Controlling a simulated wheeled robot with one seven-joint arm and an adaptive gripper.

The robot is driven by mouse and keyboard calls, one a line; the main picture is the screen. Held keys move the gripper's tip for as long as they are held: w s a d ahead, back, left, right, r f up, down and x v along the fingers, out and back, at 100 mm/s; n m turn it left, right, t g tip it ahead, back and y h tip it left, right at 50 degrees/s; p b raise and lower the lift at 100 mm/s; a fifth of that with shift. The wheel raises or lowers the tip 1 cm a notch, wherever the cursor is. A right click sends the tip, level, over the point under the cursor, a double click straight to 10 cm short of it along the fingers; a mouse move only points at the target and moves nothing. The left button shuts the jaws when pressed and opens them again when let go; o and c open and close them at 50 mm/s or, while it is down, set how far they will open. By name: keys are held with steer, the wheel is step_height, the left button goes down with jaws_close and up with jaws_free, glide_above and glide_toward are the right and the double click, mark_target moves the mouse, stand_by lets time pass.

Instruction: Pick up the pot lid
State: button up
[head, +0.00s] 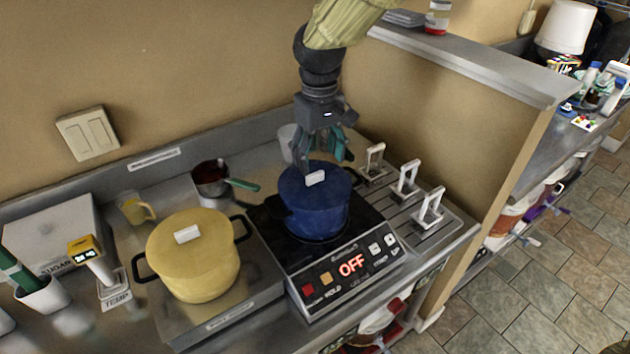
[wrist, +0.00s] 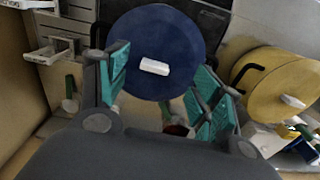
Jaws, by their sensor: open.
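A blue pot lid (head: 308,184) with a white block handle sits on the blue pot (head: 319,220), which stands on the black cooktop. A second, yellow lid (head: 190,242) with a white handle sits on a yellow pot (head: 205,285) to the left. My gripper (head: 323,160) is open and empty, just behind and above the blue lid. In the wrist view, the blue lid (wrist: 155,40) and its white handle (wrist: 154,67) show beyond and between my teal fingers (wrist: 158,100). The fingers appear apart from the handle.
The cooktop panel (head: 350,268) reads OFF. A small saucepan (head: 211,180) with a green handle and a yellow mug (head: 135,209) stand at the back left. Several white upright handles (head: 408,178) stand right of the cooktop. A partition wall (head: 450,120) rises close on the right.

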mark_target(315, 174)
steer(key=w+f, duration=0.2)
steer(key=f+p, duration=0.1)
steer(key=shift+w+a+f, duration=0.1)
steer(key=shift+w+a, duration=0.15)
steer(key=shift+w, duration=0.15)
steer(key=shift+s+f+p, duration=0.2)
steer(key=shift+f+p, duration=0.1)
steer(key=shift+p, duration=0.1)
steer(key=shift+a+f+p, duration=0.15)
steer(key=shift+f+p, duration=0.25)
steer(key=shift+f, duration=1.15)
steer(key=shift+s+r, duration=0.2)
steer(key=shift+s, duration=0.05)
steer(key=shift+w, duration=0.15)
steer(key=c, duration=1)
steer(key=shift+c, duration=0.7)
steer(key=shift+r, duration=0.1)
